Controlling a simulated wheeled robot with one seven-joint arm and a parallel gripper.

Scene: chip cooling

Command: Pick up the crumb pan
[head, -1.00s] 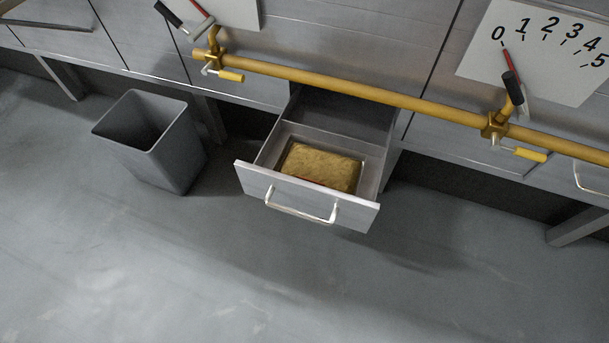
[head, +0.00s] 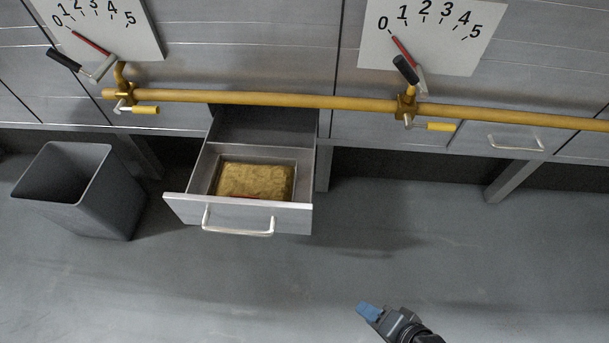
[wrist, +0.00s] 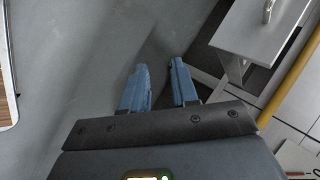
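The crumb pan (head: 252,158) is a grey, shallow rectangular tray filled with a golden-brown crumb mass (head: 254,181). It sits inside the pulled-out grey drawer (head: 184,200), left of centre in the head view. The drawer has a silver bar handle (head: 238,232). A small red edge shows at the front of the crumbs. My gripper (head: 368,311) is at the bottom of the head view, right of and apart from the drawer. In the wrist view my gripper (wrist: 159,66) has two blue fingers spread apart with nothing between them. The pan does not show in the wrist view.
A yellow pipe (head: 280,101) with valves runs along the cabinets above the drawer. A grey bin (head: 110,200) stands left of the drawer. Gauge panels (head: 440,40) hang above. A cabinet leg (head: 512,180) stands at right. The floor (head: 270,290) before the drawer is clear.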

